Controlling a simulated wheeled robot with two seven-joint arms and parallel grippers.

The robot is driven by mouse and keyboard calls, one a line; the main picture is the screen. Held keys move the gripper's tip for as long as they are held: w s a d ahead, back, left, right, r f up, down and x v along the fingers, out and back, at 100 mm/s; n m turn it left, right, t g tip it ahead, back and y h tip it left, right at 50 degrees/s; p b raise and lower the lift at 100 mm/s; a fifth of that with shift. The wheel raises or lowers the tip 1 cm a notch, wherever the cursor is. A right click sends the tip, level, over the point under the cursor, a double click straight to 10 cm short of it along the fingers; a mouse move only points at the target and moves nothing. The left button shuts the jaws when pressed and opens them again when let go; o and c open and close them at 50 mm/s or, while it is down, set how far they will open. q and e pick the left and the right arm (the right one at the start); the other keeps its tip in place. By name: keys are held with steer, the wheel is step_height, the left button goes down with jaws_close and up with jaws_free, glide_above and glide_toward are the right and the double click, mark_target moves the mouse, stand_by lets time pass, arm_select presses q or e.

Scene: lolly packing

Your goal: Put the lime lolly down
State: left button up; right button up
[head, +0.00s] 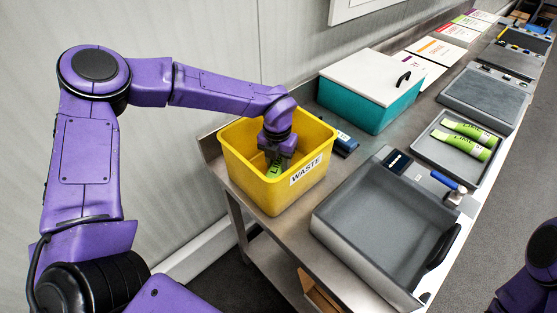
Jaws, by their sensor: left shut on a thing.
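My left gripper (276,155) reaches down into the yellow bin labelled WASTE (248,190). It is shut on a green lime lolly (274,170), which shows just below the fingers, inside the bin's rim. The lolly's lower part is hard to make out, and I cannot tell whether it touches the bin floor. Two more green lolly packets marked LIME (463,143) lie in a grey tray (430,152) at the right. Only a purple part of my right arm shows at the lower right; its gripper is out of view.
A teal box with a white lid (372,85) stands behind the bin. A dark blue item (345,143) lies beside the bin. An empty grey tray with a black handle (380,220) is at the front right. Cards and further trays line the bench.

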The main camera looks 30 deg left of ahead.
mark_target(278, 161)
arm_select(q)
steer(key=shift+w+d+f, duration=0.15)
steer(key=o, duration=1.1)
steer(key=shift+c, duration=0.2)
steer(key=shift+r, duration=0.55)
step_height(278, 161, up, 11)
steer(key=b, duration=0.1)
steer(key=shift+a+b, duration=0.2)
steer(key=shift+b, duration=0.15)
steer(key=shift+r, duration=0.15)
